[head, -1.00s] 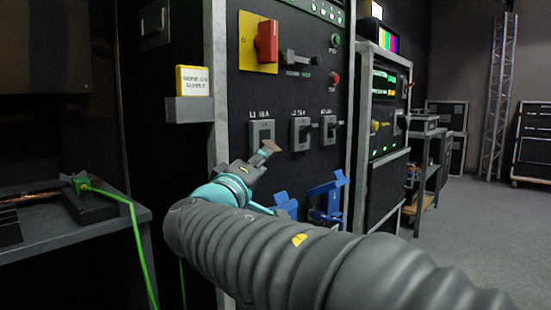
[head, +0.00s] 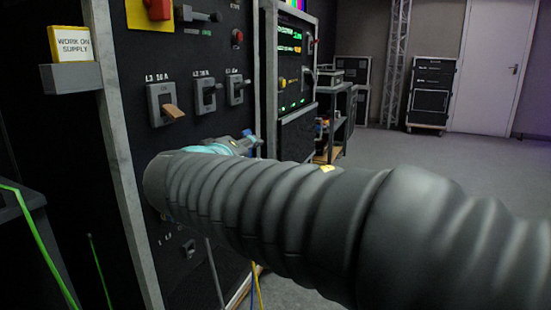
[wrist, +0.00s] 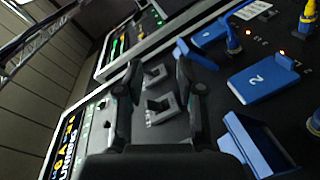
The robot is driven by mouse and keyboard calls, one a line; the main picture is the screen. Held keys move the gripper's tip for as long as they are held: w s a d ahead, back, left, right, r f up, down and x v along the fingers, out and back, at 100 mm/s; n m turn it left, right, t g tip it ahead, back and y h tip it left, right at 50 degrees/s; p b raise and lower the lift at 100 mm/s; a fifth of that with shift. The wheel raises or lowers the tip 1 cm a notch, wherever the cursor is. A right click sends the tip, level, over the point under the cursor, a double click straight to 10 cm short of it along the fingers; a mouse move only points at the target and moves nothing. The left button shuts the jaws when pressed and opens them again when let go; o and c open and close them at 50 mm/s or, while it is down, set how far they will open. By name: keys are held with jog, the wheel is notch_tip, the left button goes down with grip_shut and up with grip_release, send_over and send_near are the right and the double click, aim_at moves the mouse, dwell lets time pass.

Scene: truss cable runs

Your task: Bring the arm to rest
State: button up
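My gripper (head: 248,143) is in front of the black panel, right of and below the breakers, largely hidden behind my grey sleeved arm. In the wrist view its two fingers (wrist: 157,68) are apart with nothing held between them. The left breaker (head: 160,95), labelled L3 16 A, has a tan lever sticking out. Two more breakers with dark levers, the middle one (head: 204,95) and the right one (head: 236,90), sit beside it. Two breakers (wrist: 163,108) show beyond the fingers in the wrist view.
A yellow "work on supply" card (head: 70,43) stands in a grey holder at left. Blue socket covers (wrist: 253,82) and a yellow plug are close to the gripper at right in the wrist view. A second rack (head: 290,70) and a shelf cart stand beyond. Open floor (head: 450,165) lies to the right.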

jog(key=s+d+f+m+g+p, duration=0.2)
jog(key=s+d+f+g, duration=0.15)
jog(key=d, duration=0.55)
jog(key=s+d+f+m+g+p, duration=0.1)
jog(key=s+d+f+m+g, duration=0.25)
jog(key=d, duration=0.65)
jog(key=s+d+f+m+g+y+p, duration=0.1)
jog(key=s+f, duration=0.3)
jog(key=s, duration=0.4)
jog(key=s+d+f+m+g+y+p, duration=0.2)
jog(key=s+f, duration=0.3)
jog(key=s, duration=0.4)
jog(key=shift+s+d+y+p, duration=0.15)
jog(key=shift+d+y+p, duration=0.05)
jog(key=shift+y+p, duration=0.7)
